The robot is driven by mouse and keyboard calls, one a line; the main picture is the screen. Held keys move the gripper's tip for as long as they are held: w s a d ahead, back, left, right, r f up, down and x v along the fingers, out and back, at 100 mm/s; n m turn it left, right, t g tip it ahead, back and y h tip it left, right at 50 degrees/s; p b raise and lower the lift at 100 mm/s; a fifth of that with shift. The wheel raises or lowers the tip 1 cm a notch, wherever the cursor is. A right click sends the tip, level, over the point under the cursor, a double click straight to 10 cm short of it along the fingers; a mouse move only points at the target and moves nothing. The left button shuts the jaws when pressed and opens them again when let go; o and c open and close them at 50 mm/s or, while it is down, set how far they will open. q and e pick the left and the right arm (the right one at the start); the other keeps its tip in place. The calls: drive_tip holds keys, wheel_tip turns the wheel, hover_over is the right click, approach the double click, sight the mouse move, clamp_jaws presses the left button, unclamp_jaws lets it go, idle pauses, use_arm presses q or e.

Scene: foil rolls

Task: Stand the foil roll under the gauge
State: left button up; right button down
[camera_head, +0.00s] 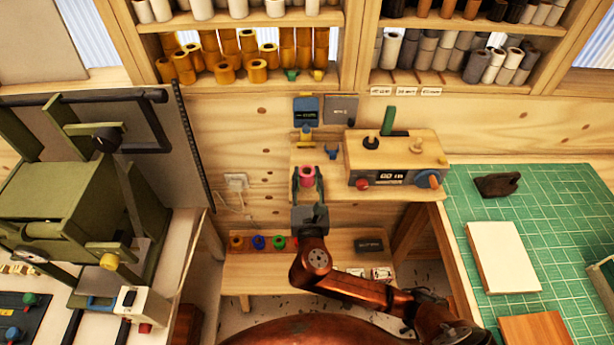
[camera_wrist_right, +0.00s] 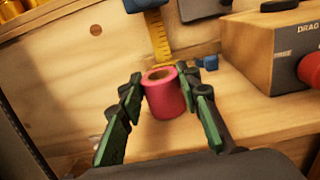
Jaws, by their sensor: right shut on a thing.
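The pink foil roll (camera_head: 307,174) is upright between the fingers of my right gripper (camera_head: 306,182), which is shut on it. The roll (camera_wrist_right: 163,93) shows its open top in the right wrist view, with the green and black fingers (camera_wrist_right: 166,98) on either side. The gauge (camera_head: 306,111) is a blue box on the back wall with a yellow scale below it. In the wrist view the yellow scale (camera_wrist_right: 158,38) rises just behind the roll. Whether the roll's bottom touches the wooden shelf is not clear. My left gripper is not in view.
A wooden box with knobs (camera_head: 395,158) stands right of the roll on the shelf. A small blue piece (camera_head: 331,152) lies between them. A lower bench (camera_head: 240,270) holds several coloured rolls. A green machine (camera_head: 70,210) is left, a green cutting mat (camera_head: 550,220) right.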

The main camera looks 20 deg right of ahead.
drive_tip(key=c, duration=1.4)
unclamp_jaws()
drive_tip(key=shift+f, duration=0.1)
drive_tip(key=shift+s, duration=0.15)
drive_tip(key=p+v, duration=0.1)
drive_tip(key=v, duration=1)
drive_tip(key=shift+s+a, duration=0.15)
drive_tip(key=shift+s, duration=0.15)
